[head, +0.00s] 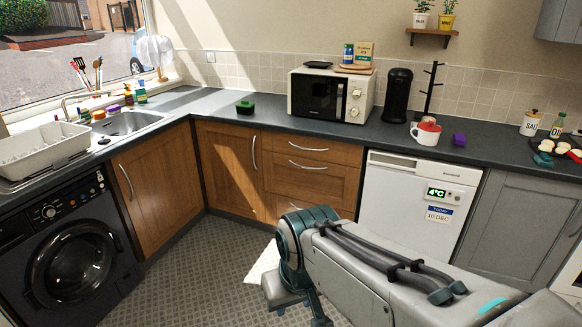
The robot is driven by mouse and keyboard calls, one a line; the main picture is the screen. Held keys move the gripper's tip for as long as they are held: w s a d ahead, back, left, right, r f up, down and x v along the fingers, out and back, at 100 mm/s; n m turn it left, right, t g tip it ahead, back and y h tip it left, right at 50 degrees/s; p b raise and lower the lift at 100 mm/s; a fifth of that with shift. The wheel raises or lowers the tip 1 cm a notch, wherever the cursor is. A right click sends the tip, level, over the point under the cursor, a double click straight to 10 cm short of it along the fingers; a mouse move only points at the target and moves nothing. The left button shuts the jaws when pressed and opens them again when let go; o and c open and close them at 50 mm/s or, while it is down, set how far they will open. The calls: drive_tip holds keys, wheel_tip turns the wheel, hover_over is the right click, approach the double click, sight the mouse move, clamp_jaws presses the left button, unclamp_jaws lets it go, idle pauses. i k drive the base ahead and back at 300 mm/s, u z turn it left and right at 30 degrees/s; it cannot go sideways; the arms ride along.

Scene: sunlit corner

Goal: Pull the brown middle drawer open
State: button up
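The brown middle drawer (312,184) is in the wooden stack under the worktop, near the middle of the head view. It looks shut, flush with its neighbours. Its curved silver handle (308,166) runs along its upper part. The brown top drawer (335,153) above it also looks shut. The lower drawer front below it is partly hidden by my arm. My arm reaches in from the lower right and bends down at a teal joint in front of the stack. My gripper's fingers do not show, so I cannot see whether they touch anything.
A wooden cupboard (228,165) stands left of the drawers, and a white dishwasher (405,205) right of them. A black washing machine (70,255) is at the far left. Tiled floor (205,265) is clear at centre left.

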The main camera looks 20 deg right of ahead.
sight(335, 186)
drive_tip(key=z, duration=0.65)
drive_tip(key=i, duration=0.9)
drive_tip(key=z, duration=0.85)
drive_tip(key=i, duration=1.2)
drive_tip(key=u, duration=0.15)
